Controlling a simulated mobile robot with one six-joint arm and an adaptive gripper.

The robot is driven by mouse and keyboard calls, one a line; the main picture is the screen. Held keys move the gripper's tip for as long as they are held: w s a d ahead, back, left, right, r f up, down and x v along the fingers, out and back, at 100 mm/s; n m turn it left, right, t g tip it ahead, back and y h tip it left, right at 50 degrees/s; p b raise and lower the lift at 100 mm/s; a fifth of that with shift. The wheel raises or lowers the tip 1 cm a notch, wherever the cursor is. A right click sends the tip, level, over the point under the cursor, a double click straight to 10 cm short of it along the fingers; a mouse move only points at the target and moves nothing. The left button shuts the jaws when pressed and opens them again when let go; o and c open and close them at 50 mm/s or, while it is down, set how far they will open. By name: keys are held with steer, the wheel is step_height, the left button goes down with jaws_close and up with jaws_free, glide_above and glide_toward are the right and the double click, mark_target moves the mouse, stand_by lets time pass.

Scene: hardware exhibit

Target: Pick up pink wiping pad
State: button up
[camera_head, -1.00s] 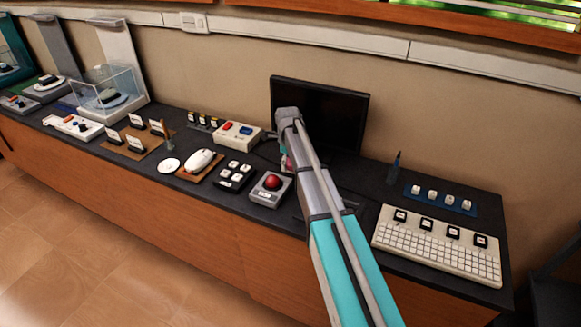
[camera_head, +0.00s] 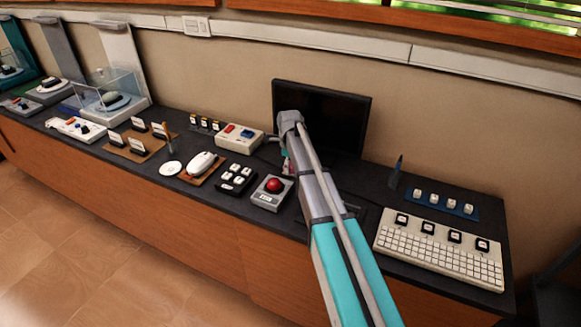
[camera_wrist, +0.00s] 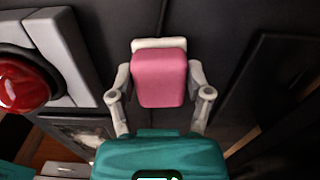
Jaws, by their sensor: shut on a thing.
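The pink wiping pad (camera_wrist: 159,79) shows in the wrist view as a rounded pink block with a pale strip (camera_wrist: 158,44) along its far edge. My gripper (camera_wrist: 160,84) is shut on it, with one grey finger on each side. I cannot tell whether the pad touches the dark counter. In the head view my arm reaches over the counter in front of the black monitor, and it hides most of the gripper and the pad.
A grey box with a red ball (camera_head: 274,186) sits left of my arm, and its red dome also shows close by in the wrist view (camera_wrist: 22,85). The black monitor (camera_head: 335,118) stands behind. A white keyboard (camera_head: 437,252) lies to the right on the dark counter (camera_head: 365,185).

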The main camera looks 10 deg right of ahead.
steer(key=shift+r, duration=0.1)
steer(key=shift+r+p, duration=0.95)
steer(key=shift+p, duration=0.05)
steer(key=s+r+p, duration=1.1)
steer(key=s, duration=0.3)
steer(key=shift+d, duration=0.25)
steer(key=o, duration=0.4)
steer(key=shift+c, duration=0.2)
steer(key=c, duration=0.4)
steer(key=shift+a, duration=0.1)
